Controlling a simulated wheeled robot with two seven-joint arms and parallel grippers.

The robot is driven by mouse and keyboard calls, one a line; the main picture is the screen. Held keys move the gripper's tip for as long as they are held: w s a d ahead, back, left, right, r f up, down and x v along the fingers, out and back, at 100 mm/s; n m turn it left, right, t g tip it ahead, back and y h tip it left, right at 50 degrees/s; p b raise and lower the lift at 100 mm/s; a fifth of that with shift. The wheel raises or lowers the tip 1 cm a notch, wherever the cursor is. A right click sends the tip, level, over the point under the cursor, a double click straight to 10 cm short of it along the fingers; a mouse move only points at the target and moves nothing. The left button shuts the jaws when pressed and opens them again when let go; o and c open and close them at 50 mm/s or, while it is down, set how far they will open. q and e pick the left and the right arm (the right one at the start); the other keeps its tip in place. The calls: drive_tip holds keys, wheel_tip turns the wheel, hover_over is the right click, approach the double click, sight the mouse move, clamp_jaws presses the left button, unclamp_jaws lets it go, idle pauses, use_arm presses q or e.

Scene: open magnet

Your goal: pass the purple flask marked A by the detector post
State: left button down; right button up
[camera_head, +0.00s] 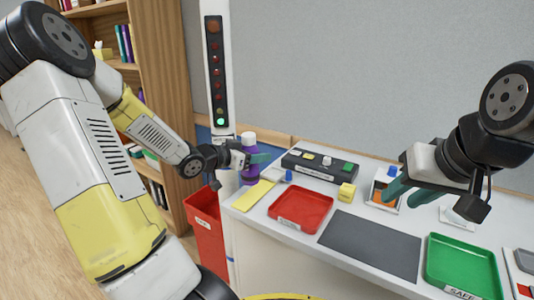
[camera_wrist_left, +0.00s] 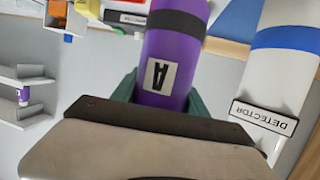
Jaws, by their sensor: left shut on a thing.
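The purple flask (camera_head: 249,172) is held by my left gripper (camera_head: 252,160) near the left end of the table, in front of the detector post (camera_head: 217,85). In the left wrist view the flask (camera_wrist_left: 170,60) shows a white label with a black A between the green fingers. The white detector post (camera_wrist_left: 277,75), with a blue band and a DETECTOR plate, stands apart, to the right of the flask there. In the head view a green lamp is lit low on the post's dark panel. My right gripper (camera_head: 395,190) hangs over the table's right part; its jaw gap is unclear.
A red tray (camera_head: 300,209), a dark mat (camera_head: 370,245) and a green tray marked SAFE (camera_head: 463,266) lie on the white table. A control box (camera_head: 320,166) and yellow block (camera_head: 347,191) stand behind. A red bin (camera_head: 208,230) stands left of the table.

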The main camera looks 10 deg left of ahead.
use_arm(q)
drive_tip(key=w+d, duration=0.2)
drive_tip(key=w, duration=0.6)
drive_tip(key=w+d, duration=0.3)
drive_tip(key=w, duration=0.4)
drive_tip(key=shift+w+d, duration=0.35)
drive_tip(key=shift+w, duration=0.05)
idle(0.5)
idle(1.4)
